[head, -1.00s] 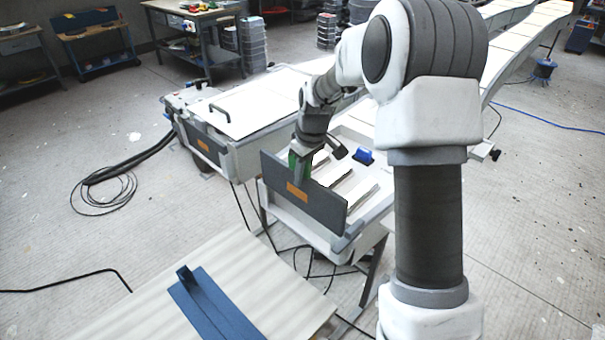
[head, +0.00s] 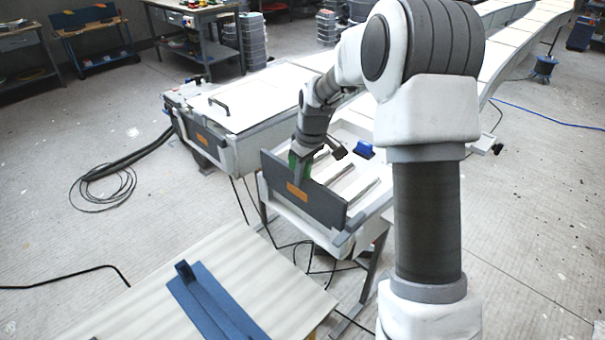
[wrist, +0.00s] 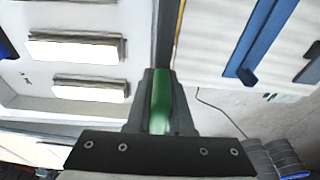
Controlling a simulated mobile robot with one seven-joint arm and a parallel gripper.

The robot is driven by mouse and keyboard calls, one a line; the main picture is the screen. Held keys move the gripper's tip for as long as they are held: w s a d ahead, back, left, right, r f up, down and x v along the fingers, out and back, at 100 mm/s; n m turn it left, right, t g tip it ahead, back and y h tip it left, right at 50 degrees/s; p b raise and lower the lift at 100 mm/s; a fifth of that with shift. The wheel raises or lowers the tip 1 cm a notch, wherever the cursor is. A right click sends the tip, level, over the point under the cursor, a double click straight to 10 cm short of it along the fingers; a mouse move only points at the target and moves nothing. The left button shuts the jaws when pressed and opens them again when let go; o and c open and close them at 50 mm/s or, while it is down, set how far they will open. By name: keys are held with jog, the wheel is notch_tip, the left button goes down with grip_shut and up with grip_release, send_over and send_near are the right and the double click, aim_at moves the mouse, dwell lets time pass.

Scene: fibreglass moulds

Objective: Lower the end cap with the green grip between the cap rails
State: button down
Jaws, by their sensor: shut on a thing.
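The end cap (head: 325,206) is a dark grey upright plate with an orange label, at the near end of the white mould (head: 356,222) in the head view. My gripper (head: 301,176) is shut on its green grip (head: 293,164), behind the plate's upper edge. In the wrist view the green grip (wrist: 161,100) sits between my fingers, and the plate shows as a dark strip (wrist: 166,40) beyond it. The plate stands across the mould's end. The cap rails are not clearly visible, and I cannot tell how deep the plate sits between them.
A pale table (head: 238,262) with a blue angled piece (head: 213,305) stands in front of the mould. A second mould with a closed white lid (head: 243,108) is at left. A blue block (head: 359,152) sits on the mould. Cables lie on the floor.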

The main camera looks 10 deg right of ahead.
aim_at(303, 193)
jog(key=shift+f+b, duration=2.2)
jog(key=shift+f, duration=1.05)
jog(key=c, duration=0.7)
grip_release()
jog(key=r, duration=0.5)
jog(key=s+d+r+p, duration=0.1)
jog(key=r, duration=0.5)
jog(key=s+r, duration=0.1)
jog(key=r, duration=0.4)
jog(key=shift+s+d+r+p, duration=0.25)
jog(key=shift+d+p, duration=0.05)
jog(key=shift+d, duration=0.05)
jog(key=shift+s+r, duration=0.1)
jog(key=shift+r, duration=0.3)
